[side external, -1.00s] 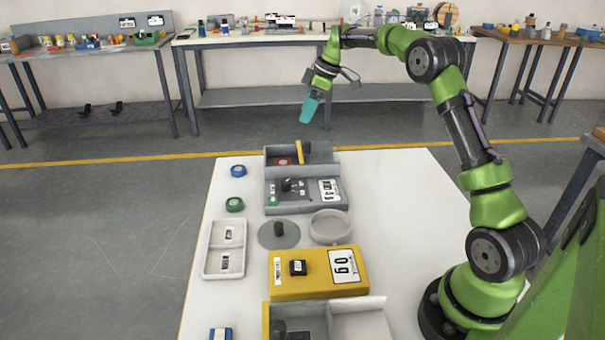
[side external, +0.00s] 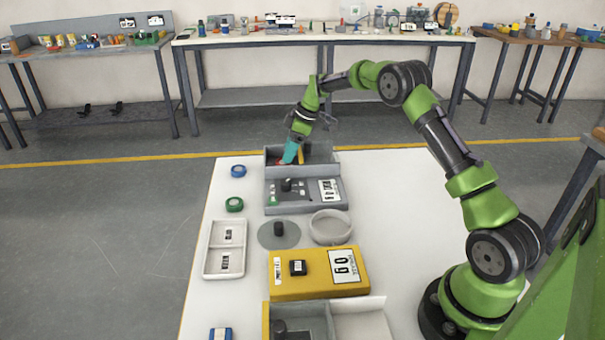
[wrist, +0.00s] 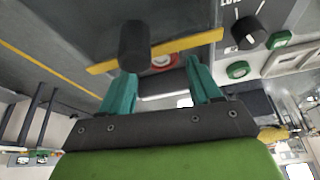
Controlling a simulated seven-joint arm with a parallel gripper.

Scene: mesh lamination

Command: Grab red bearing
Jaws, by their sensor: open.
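The red bearing (wrist: 166,61) has a white centre and lies in the grey tray (side external: 328,169) at the far end of the table. In the side view only a small red patch (side external: 281,162) of it shows beside my fingers. My gripper (side external: 286,162) has teal fingers and is lowered to the tray, tilted. In the wrist view my gripper (wrist: 160,66) is open, with the bearing showing between and beyond the fingertips. I cannot tell whether the fingers touch it. Nothing appears held.
A yellow bar (wrist: 190,46) and a black cylinder (wrist: 133,43) stand close to the bearing. A grey device with a knob (side external: 303,191) adjoins the tray. Blue (side external: 238,171) and green (side external: 235,204) rings lie to the left.

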